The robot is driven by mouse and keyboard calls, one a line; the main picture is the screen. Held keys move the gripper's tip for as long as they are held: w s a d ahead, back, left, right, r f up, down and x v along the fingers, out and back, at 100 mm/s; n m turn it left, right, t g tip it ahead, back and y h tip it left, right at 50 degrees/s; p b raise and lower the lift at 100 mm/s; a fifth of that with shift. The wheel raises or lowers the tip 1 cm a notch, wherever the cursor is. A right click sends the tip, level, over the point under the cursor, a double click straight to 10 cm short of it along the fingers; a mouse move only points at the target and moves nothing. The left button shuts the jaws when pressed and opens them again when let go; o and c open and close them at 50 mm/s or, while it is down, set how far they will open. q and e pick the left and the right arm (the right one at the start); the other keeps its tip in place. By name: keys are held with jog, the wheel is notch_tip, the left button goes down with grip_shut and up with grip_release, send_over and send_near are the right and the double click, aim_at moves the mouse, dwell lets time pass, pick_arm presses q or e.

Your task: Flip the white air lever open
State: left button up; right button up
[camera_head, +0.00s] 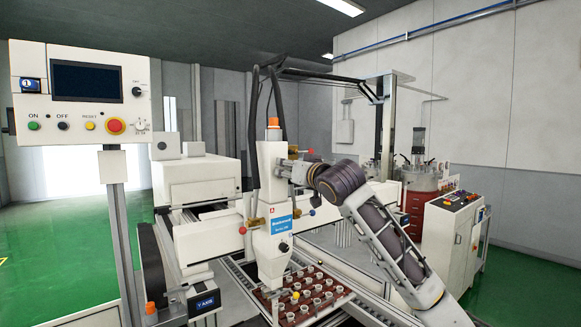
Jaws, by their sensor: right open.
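My right gripper (286,170) reaches in from the right, level, with its fingers at the right side of the white dispensing head (270,205). It is open, and I cannot tell whether it touches the head. I cannot surely make out the white air lever. A small white fitting (141,126) shows at the lower right of the control panel (70,92), too small to tell its position. My left gripper is not in view.
A dark red tray (318,313) with several small white cups lies below the head. Black hoses (278,92) hang above it. A white cabinet with buttons (452,245) and a machine with a red drum (423,212) stand at the right. Green floor (530,285) is clear at far right.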

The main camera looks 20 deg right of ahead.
jog(key=shift+w, duration=0.25)
